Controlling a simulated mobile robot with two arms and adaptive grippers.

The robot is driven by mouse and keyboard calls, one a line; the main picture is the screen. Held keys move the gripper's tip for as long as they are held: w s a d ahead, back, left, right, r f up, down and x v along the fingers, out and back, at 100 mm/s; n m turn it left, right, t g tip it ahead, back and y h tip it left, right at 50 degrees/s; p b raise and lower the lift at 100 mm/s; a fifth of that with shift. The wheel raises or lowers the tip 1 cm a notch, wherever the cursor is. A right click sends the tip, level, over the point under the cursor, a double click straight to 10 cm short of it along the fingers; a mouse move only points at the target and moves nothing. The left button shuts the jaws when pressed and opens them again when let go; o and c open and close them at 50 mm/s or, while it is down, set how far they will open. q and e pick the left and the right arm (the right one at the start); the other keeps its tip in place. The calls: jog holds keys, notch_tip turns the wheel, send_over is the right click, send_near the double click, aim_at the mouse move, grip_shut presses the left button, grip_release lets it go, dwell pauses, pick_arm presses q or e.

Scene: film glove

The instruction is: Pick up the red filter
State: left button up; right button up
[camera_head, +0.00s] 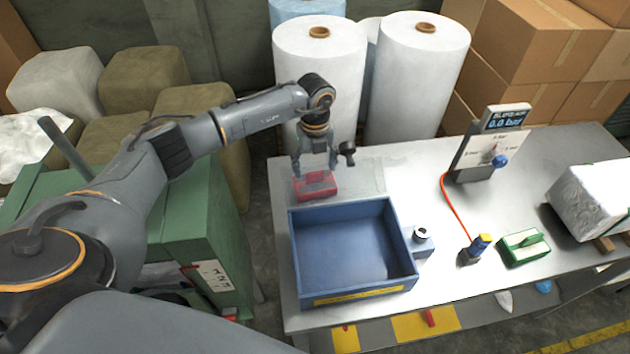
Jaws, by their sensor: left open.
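The red filter (316,186) is a small red block on the metal table, just behind the blue bin. My left gripper (316,172) points down directly above it, with its fingers at or around its upper part. The jaws are open; whether they touch the filter I cannot tell. My right gripper is not in view.
The empty blue bin (345,247) stands on the table (455,277) in front of the filter. A gauge stand (489,147) with a red hose, a blue-yellow fitting (475,248) and a green-white block (523,247) are to the right. Tall white rolls (323,85) stand behind the table.

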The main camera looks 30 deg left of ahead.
pick_arm(q)
jog(key=shift+f+p, duration=0.4)
jog(key=shift+f, duration=1.2)
jog(key=shift+a, duration=0.1)
jog(key=c, duration=1.3)
